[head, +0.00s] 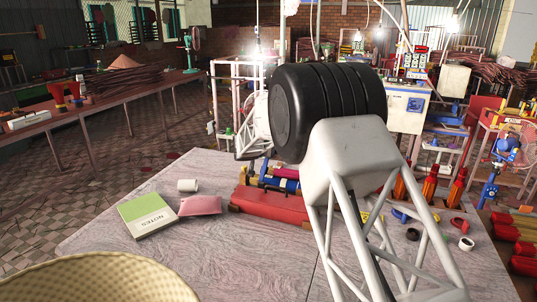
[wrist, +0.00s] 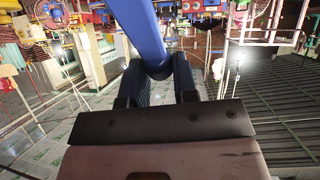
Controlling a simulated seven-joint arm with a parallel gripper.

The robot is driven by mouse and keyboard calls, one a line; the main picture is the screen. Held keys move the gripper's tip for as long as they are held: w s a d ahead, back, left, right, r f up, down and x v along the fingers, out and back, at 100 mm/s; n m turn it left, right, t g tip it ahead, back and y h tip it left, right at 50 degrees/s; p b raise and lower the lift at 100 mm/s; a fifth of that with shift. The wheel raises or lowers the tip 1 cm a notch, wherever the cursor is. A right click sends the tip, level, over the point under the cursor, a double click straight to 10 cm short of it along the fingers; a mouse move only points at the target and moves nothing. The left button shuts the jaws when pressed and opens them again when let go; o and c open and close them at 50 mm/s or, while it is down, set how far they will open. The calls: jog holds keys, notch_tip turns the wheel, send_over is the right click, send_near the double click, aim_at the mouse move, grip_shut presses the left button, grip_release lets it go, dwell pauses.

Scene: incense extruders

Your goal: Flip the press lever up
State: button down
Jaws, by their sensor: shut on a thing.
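The blue press lever (wrist: 146,32) runs down from the top of the wrist view to a rounded end between my fingertips. My gripper (wrist: 160,84) has its two dark fingers on either side of that end, shut on it. The lever slants slightly, its upper part leaning left. The rest of the press is hard to make out in the wrist view. In the head view my own arm covers the middle, and I cannot make out the fingertips or the lever there.
In the head view a table (head: 110,215) holds a notebook (head: 147,214), a pink pad (head: 200,205), a white roll (head: 187,185) and a red toolbox (head: 270,206). A woven basket (head: 95,275) is in front. A white machine (head: 406,108) stands behind. Tiled floor shows at left.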

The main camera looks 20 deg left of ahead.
aim_at(265, 161)
jog(key=shift+s+r+t, duration=0.45)
jog(key=shift+s+t, duration=0.2)
jog(key=shift+t, duration=0.05)
jog(key=shift+s+r+t, duration=0.4)
jog(key=shift+s+t, duration=0.25)
jog(key=shift+t, duration=0.05)
jog(key=shift+s+r+m+t, duration=0.15)
jog(key=shift+s+r+t, duration=0.05)
jog(key=shift+s+t, duration=0.3)
jog(key=shift+s+r+m+t, duration=0.15)
jog(key=shift+s+r+t, duration=0.05)
jog(key=shift+s+t, duration=0.25)
jog(key=shift+s+r+t+h, duration=0.15)
jog(key=shift+s+t+h, duration=0.1)
jog(key=shift+s+t, duration=0.6)
jog(key=shift+s+r+t+h, duration=0.15)
jog(key=shift+s+t+h, duration=0.1)
jog(key=shift+s+t, duration=0.6)
jog(key=shift+s, duration=0.1)
